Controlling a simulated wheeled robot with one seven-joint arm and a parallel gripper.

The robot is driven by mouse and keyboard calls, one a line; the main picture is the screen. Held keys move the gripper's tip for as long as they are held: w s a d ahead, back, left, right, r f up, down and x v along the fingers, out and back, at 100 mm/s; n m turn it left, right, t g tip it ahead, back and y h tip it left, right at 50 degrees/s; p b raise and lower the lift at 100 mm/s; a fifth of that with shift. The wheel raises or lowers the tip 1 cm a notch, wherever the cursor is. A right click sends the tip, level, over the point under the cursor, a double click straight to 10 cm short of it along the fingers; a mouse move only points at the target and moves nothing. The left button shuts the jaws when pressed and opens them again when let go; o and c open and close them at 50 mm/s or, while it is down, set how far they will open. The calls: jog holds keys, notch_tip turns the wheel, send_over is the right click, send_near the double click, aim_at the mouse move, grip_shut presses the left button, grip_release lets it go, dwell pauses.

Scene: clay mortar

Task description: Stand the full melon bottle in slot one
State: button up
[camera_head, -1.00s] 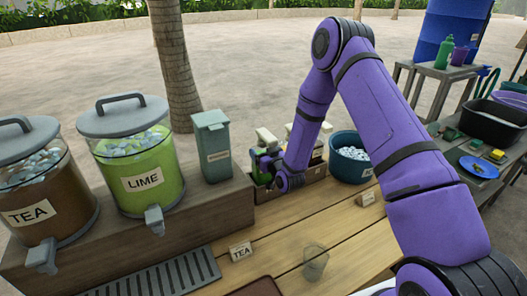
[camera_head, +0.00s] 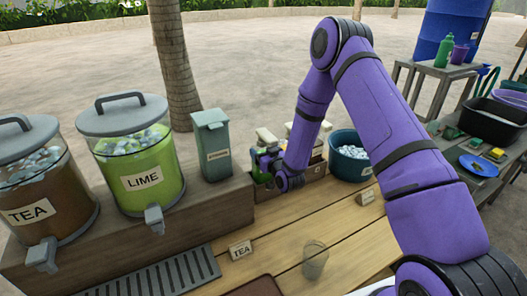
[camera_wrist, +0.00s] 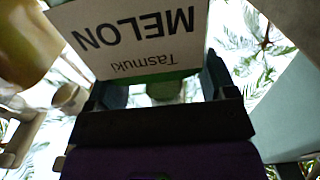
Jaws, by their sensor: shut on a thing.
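The melon bottle fills the upper part of the wrist view, with a white label (camera_wrist: 140,38) reading MELON and Tasmuki upside down and a green strip below it. My gripper (camera_wrist: 158,88) is shut on this bottle, one dark finger on each side. In the head view my gripper (camera_head: 265,160) is at the wooden bottle rack (camera_head: 312,172), at its left end. The arm and gripper hide most of the bottle and the slots. I cannot tell whether the bottle's base is in a slot or above it.
A grey-green bin (camera_head: 212,150) stands close left of the gripper, beside the LIME dispenser (camera_head: 138,165). A teal tub of ice (camera_head: 348,158) stands right of the rack. A clear cup (camera_head: 314,260) and a TEA card (camera_head: 240,250) stand in front on the counter.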

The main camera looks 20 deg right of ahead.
jog(key=shift+f, duration=0.3)
jog(key=o, duration=1.8)
jog(key=shift+s+f, duration=0.1)
jog(key=s+d, duration=0.2)
jog(key=s, duration=0.8)
jog(key=shift+s, duration=0.3)
jog(key=shift+w, duration=0.1)
